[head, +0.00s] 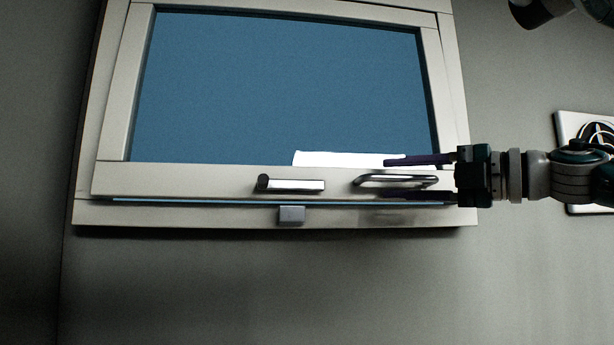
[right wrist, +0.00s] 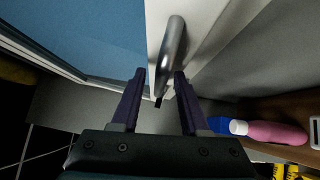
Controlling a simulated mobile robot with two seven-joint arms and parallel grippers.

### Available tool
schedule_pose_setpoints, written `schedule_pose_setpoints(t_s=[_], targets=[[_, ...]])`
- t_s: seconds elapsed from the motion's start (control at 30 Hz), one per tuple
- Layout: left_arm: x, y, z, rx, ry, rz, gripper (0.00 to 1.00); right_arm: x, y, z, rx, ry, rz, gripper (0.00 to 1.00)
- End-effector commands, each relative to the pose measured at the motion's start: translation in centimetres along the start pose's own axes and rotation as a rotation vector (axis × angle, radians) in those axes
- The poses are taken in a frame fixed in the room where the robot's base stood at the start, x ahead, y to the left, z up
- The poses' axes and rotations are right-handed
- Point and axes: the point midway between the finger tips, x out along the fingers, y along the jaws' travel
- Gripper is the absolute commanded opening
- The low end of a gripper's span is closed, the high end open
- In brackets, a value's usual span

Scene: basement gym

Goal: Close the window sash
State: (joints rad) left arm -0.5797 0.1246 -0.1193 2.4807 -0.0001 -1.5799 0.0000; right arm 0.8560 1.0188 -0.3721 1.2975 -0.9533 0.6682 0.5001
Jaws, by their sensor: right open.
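The window sash (head: 225,181) is a pale frame around a blue pane. A thin blue strip shows between its bottom rail and the sill (head: 180,214). A metal bar handle (head: 365,182) is on the right part of the rail, and it also shows in the right wrist view (right wrist: 172,50). A second, darker-ended handle or latch (head: 292,185) is left of it. My right gripper (head: 390,178) comes in from the right, open, fingers pointing left at the bar handle. In the right wrist view its fingertips (right wrist: 160,78) lie either side of the handle's near end; contact is unclear. My left gripper is not in view.
A small grey block (head: 291,215) sits on the sill under the rail. A white wall panel (head: 564,128) is behind my right arm. The wall below the window is clear.

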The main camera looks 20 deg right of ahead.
Motion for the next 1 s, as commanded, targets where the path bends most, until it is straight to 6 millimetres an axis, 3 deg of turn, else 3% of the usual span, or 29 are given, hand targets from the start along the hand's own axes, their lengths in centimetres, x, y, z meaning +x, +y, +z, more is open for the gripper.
schedule_pose_setpoints(t_s=[0.07,0.43,1.0], targets=[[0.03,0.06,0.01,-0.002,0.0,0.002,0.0,-0.02,-0.01,0.0,0.0,0.0,0.0,0.42],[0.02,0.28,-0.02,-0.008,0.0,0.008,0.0,-0.05,0.01,0.0,0.0,0.0,0.0,0.01],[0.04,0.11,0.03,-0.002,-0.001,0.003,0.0,-0.06,0.01,0.01,0.0,0.0,0.0,0.0]])
